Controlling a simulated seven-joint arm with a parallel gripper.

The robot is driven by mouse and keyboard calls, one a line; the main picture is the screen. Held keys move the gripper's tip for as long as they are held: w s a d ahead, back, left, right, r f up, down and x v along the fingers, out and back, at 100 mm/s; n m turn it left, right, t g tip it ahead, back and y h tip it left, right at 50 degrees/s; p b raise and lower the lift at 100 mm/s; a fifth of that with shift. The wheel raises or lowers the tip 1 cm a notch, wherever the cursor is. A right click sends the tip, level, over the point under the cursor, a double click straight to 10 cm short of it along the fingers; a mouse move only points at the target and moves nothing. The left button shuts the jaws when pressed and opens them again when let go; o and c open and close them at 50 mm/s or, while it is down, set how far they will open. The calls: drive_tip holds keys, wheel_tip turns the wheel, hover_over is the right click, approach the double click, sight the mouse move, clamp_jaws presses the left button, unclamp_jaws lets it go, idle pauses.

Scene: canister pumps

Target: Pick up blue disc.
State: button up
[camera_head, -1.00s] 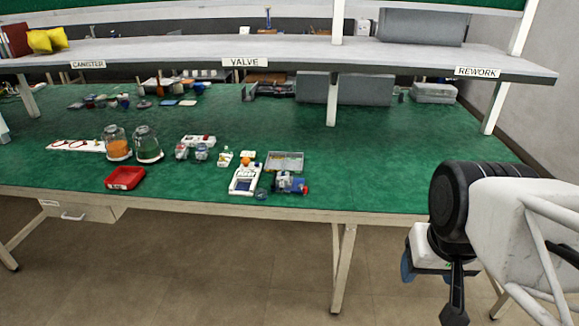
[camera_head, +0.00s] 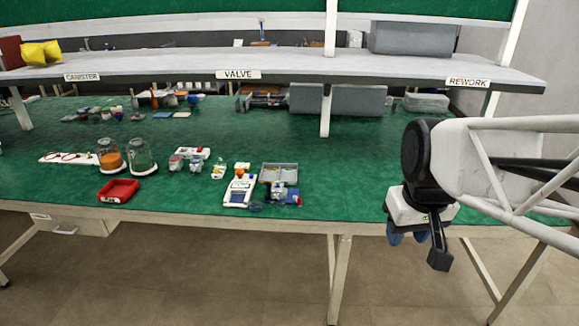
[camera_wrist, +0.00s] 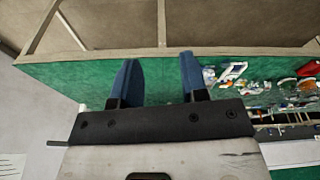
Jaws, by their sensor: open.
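A small dark blue disc (camera_head: 256,207) lies flat on the green table near its front edge, just right of the foot of a white device (camera_head: 240,190). My gripper (camera_head: 408,238) hangs in front of the table's edge, well to the right of the disc. Its two blue fingers are apart and empty, as the wrist view (camera_wrist: 158,68) also shows. In the wrist view the small parts are far off at the right, and I cannot make out the disc among them.
A grey tray (camera_head: 292,166) and a blue-and-red part (camera_head: 287,196) stand close to the disc. Two jars (camera_head: 143,157) and a red bin (camera_head: 118,188) stand farther left. A shelf (camera_head: 290,66) crosses above the table. The table's right part is clear.

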drive_tip(key=w+a+n, duration=0.3)
drive_tip(key=w+a, duration=0.1)
drive_tip(key=w, duration=0.7)
drive_tip(key=w+a+f+n+g, duration=0.1)
drive_tip(key=w+a+n, duration=0.15)
drive_tip(key=w, duration=0.85)
drive_tip(key=w+a+n, duration=0.3)
drive_tip(key=w+a, duration=0.1)
drive_tip(key=w, duration=0.7)
drive_tip(key=w+a+f+n, duration=0.4)
drive_tip(key=w+a+f, duration=0.5)
drive_tip(key=w, duration=0.4)
drive_tip(key=w+a+f+n+g+y, duration=0.1)
drive_tip(key=w+a+f+n, duration=0.2)
drive_tip(key=w+a+f, duration=0.6)
drive_tip(key=w+f, duration=0.3)
drive_tip(key=shift+w+n, duration=0.35)
drive_tip(key=shift+f, duration=0.15)
drive_tip(key=shift+a+f, duration=0.1)
drive_tip(key=shift+f, duration=1.1)
drive_tip(key=shift+f, duration=0.1)
